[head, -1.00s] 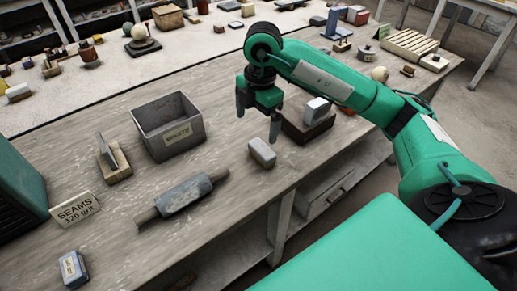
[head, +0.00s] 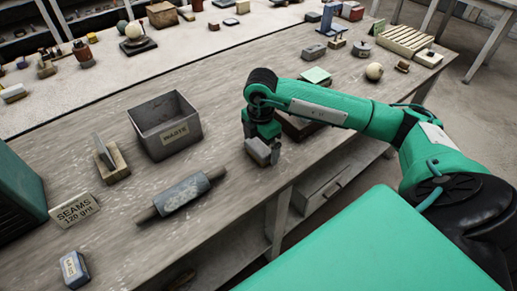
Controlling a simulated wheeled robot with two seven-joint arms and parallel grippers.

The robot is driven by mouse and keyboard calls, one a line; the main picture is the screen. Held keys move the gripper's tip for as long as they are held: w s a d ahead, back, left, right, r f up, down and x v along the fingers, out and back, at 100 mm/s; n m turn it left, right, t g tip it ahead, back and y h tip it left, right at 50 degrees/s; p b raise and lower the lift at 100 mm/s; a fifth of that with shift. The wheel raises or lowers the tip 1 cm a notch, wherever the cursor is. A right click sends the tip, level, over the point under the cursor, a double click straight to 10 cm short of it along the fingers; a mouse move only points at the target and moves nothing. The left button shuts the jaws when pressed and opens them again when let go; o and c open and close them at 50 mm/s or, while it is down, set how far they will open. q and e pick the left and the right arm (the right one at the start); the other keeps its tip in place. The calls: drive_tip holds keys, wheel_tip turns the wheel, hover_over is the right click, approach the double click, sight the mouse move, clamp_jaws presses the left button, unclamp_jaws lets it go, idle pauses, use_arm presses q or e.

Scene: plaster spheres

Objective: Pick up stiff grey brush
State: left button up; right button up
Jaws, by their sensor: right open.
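A small grey block with a pale top (head: 258,151) lies near the front edge of the workbench. It may be the stiff grey brush, but bristles cannot be made out. My right gripper (head: 262,144) is open and low over this block, with its fingers close about it and partly hiding it. I cannot tell whether the fingers touch it. Another grey block (head: 313,51) lies farther back on the bench, beyond my right arm. My left gripper is not in view.
A grey metal bin (head: 150,142) stands left of the gripper. A grey roller-like tool (head: 182,193), a sign reading SEAMS (head: 74,211) and a blue-grey block (head: 74,269) lie nearer. A dark brown box (head: 297,128) is partly hidden behind my right arm.

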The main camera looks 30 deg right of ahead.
drive_tip(key=shift+f, duration=0.95)
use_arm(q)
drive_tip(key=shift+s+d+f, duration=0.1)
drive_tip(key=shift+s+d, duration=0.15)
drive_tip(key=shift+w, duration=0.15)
use_arm(e)
drive_tip(key=shift+c, duration=0.2)
